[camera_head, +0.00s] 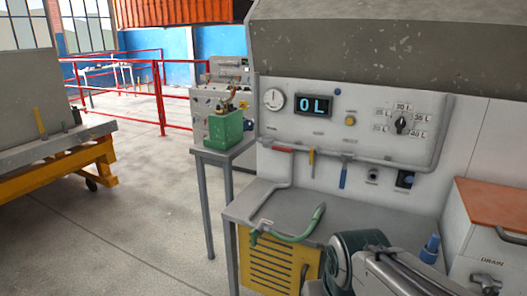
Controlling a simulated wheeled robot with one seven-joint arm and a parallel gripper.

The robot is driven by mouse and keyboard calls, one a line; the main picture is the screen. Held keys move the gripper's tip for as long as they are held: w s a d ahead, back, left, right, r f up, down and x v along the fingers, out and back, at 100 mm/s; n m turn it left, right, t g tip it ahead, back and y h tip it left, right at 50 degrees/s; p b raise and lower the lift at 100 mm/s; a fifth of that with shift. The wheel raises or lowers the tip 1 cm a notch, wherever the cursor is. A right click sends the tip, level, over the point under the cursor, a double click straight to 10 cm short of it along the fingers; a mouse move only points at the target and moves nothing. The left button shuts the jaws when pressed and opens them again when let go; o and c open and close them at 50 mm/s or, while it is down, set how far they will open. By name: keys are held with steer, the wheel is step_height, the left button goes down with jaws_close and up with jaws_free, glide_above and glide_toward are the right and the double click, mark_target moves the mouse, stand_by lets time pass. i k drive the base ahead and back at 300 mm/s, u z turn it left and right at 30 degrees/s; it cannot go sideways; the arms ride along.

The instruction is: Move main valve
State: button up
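A grey panel (300,122) carries a pipe with several handles. A red handle (283,150) lies level at the left of the pipe. A yellow handle (312,162) and a blue handle (343,176) hang down. The labels near them are too small to read, so I cannot tell which one is the main valve. A blue-lit display (313,105) reads "0 L". A black selector knob (401,125) sits among litre marks. Part of my arm shows at the bottom right, below the panel; my gripper's fingertips are not in view.
A grey worktop (275,207) under the panel bears a green curved hose (303,228). A blue bottle (430,249) stands near my arm. A box marked "DRAIN" (494,240) is at the right. A green box (224,128) stands on a side table. Open floor lies left.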

mark_target(279, 148)
steer(key=k, duration=0.65)
steer(key=u, duration=0.6)
steer(key=i, duration=1.55)
steer(key=z, duration=0.45)
